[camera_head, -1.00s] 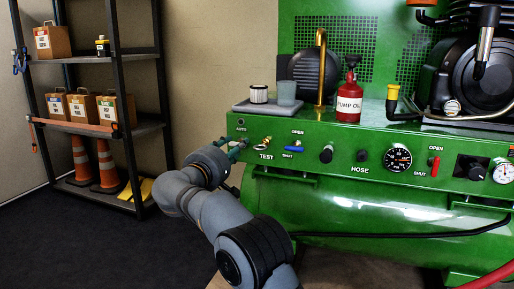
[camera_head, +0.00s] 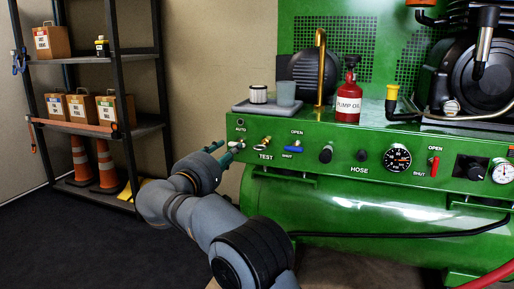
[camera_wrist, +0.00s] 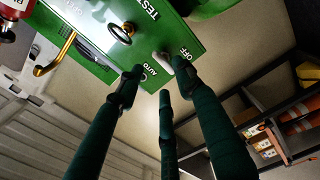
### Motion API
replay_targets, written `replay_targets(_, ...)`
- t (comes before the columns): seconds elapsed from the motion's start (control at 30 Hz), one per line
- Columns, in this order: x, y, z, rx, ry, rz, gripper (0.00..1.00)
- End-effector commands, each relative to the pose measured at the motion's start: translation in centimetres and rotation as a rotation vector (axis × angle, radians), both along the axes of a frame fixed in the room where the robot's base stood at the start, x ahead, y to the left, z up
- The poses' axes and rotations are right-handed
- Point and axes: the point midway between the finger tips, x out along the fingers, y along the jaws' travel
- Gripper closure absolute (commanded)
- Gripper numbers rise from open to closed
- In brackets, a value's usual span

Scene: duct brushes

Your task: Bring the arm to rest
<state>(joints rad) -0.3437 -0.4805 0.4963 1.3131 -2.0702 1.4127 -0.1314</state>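My gripper (camera_head: 220,150) is at the left end of the green control panel (camera_head: 345,155), beside the AUTO label. In the wrist view its three dark green fingers (camera_wrist: 160,85) are spread apart with nothing between them, so it is open. A pale switch lever (camera_wrist: 182,63) between the AUTO and OFF labels shows just beyond the fingertips, partly covered by one finger. I cannot tell whether any fingertip touches the panel. My grey arm reaches up from the bottom of the head view to the panel's left end.
The green compressor's tank (camera_head: 390,215) lies below the panel, with a black hose in front. A grey tray (camera_head: 262,106) with two cups and a red pump oil bottle (camera_head: 348,98) stand on top. A shelf rack (camera_head: 128,95) stands left, with open floor before it.

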Motion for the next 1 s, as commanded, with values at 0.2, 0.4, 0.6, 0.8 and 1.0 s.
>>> replay_targets(0.2,-4.6,1.9,0.0,0.000,-0.001,0.005,0.64)
replay_targets(0.4,-3.8,1.1,0.0,0.000,-0.001,-0.007,0.64)
replay_targets(0.6,0.3,-0.2,-0.1,0.001,-0.001,-0.004,0.64)
replay_targets(0.8,4.3,-1.7,-0.1,0.002,-0.001,-0.004,0.64)
replay_targets(1.0,5.1,-1.8,0.7,-0.146,0.056,0.002,0.64)
